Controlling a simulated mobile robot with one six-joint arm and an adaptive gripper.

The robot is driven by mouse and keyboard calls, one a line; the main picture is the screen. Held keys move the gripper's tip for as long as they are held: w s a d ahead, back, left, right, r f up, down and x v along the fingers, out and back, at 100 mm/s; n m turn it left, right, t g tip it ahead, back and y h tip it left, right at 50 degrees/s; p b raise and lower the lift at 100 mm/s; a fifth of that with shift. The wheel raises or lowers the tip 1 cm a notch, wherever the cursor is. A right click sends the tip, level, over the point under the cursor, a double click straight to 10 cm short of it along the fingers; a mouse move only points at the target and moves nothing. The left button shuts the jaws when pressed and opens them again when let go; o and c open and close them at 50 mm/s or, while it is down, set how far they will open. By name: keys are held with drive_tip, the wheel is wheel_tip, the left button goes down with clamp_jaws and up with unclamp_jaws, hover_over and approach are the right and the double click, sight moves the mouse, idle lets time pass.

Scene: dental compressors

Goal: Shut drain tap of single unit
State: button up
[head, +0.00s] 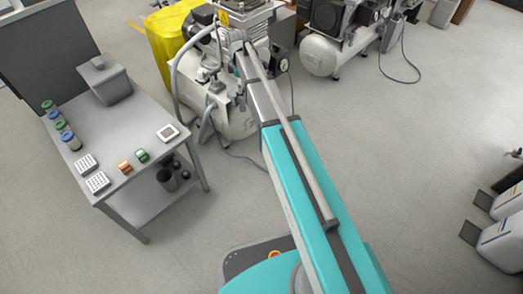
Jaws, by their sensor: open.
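The single compressor unit (236,123) stands at the top centre, with a pale tank, a motor and pump on top, and a hose looping down its left side. My arm reaches over it from the bottom of the view and covers part of its right side. My gripper (216,87) is small against the front of the unit. It is open, and nothing shows between its fingers. I cannot tell whether it touches the unit. The drain tap cannot be made out; it is too small or hidden by the unit and my arm.
A grey table (130,129) at left holds a grey box (104,82), jars, racks and small blocks. Another compressor (322,55) is at upper right. White equipment (503,243) stands at lower right. The floor right of centre is clear.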

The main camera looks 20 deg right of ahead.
drive_tip(key=shift+r+p, duration=5.55)
drive_tip(key=shift+r, duration=0.3)
drive_tip(key=s+f+m+b, duration=1.4)
drive_tip(key=s+f+b, duration=0.8)
drive_tip(key=s, duration=0.4)
drive_tip(key=shift+s+d+f+m+b, duration=0.15)
drive_tip(key=shift+d+f+m+b, duration=0.15)
drive_tip(key=shift+f+b, duration=0.1)
drive_tip(key=shift+r, duration=0.1)
wheel_tip(320, 180, up, 52)
drive_tip(key=p, duration=5.1)
drive_tip(key=shift+f+p, duration=0.2)
drive_tip(key=shift+p, duration=0.2)
